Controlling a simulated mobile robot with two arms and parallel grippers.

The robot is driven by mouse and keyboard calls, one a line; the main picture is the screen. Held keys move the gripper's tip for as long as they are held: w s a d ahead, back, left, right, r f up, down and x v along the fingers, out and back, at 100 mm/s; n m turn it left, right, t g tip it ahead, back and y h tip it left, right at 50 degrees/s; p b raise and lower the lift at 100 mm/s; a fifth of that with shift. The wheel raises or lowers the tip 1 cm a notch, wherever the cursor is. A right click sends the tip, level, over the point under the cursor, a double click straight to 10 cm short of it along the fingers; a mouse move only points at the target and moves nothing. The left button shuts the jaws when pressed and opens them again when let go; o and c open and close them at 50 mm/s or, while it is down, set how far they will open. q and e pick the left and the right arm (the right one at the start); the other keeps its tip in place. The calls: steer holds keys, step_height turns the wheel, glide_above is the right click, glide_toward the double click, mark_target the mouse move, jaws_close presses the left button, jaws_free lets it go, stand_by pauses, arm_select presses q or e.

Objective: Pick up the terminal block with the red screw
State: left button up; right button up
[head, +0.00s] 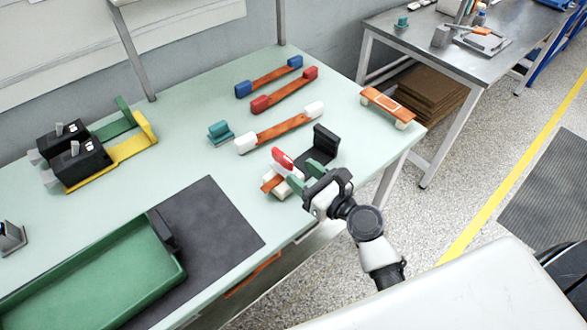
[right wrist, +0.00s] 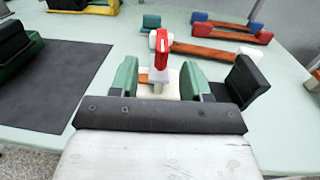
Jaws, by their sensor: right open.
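No red screw can be made out on any block. A small teal block (head: 220,132) stands on the pale green bench (head: 190,95), left of the white-ended bar; it also shows in the right wrist view (right wrist: 151,21). A white and copper piece with an upright red lever (head: 283,159) stands nearer my right gripper. In the right wrist view the red lever (right wrist: 161,50) rises between the green fingers, beyond their tips. My right gripper (head: 305,177) is open with nothing held; it partly hides the piece's base. My left gripper is not in view.
A black L-shaped block (head: 321,146) stands close beside the right gripper. Copper bars with blue, red (head: 285,90) and white (head: 280,128) ends lie behind. A green tray (head: 95,270) and dark mat (head: 215,222) are at left. Black breakers (head: 75,155) stand at far left.

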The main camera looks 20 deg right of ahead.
mark_target(289, 160)
steer(key=x, duration=0.5)
steer(key=shift+w+d+f+p, duration=0.1)
steer(key=shift+d+f+p, duration=0.1)
steer(key=shift+p, duration=0.15)
jaws_close()
stand_by(1.0)
